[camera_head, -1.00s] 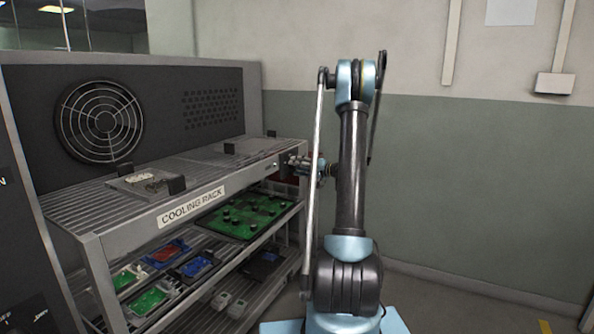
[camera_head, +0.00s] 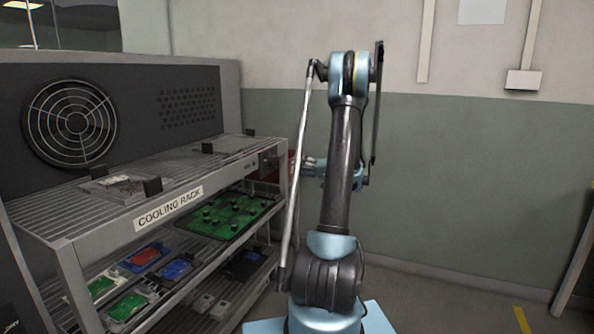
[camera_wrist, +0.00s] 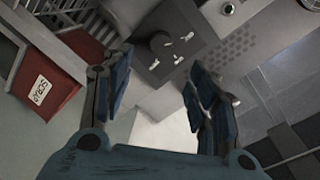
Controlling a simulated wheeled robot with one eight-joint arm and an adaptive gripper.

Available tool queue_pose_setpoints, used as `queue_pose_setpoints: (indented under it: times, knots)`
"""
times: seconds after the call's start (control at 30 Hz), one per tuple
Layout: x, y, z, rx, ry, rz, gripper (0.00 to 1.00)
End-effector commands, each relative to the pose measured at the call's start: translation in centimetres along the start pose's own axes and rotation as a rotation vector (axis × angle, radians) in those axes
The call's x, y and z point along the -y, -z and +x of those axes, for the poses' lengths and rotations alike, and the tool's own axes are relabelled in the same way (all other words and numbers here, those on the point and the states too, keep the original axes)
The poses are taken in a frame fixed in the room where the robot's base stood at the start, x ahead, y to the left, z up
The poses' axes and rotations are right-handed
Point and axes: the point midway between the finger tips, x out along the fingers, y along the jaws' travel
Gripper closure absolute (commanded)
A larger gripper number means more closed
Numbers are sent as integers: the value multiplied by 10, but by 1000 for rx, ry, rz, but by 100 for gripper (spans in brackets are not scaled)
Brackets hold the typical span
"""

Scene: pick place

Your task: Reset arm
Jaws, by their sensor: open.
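The cooling rack (camera_head: 168,207) stands at the left, with a green circuit board (camera_head: 232,214) and several small trays on lower shelves. A red box (camera_wrist: 47,92) shows at left in the wrist view.

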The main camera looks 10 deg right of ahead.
Motion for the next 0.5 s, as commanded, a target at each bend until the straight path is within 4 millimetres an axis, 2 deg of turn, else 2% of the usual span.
queue_pose_setpoints:
  times: [0.27,0.37,0.5]
  knots:
    - [5,-3,2,10,-6,2,46]
    - [16,-11,7,39,-28,7,46]
    - [41,-32,15,104,-84,19,46]
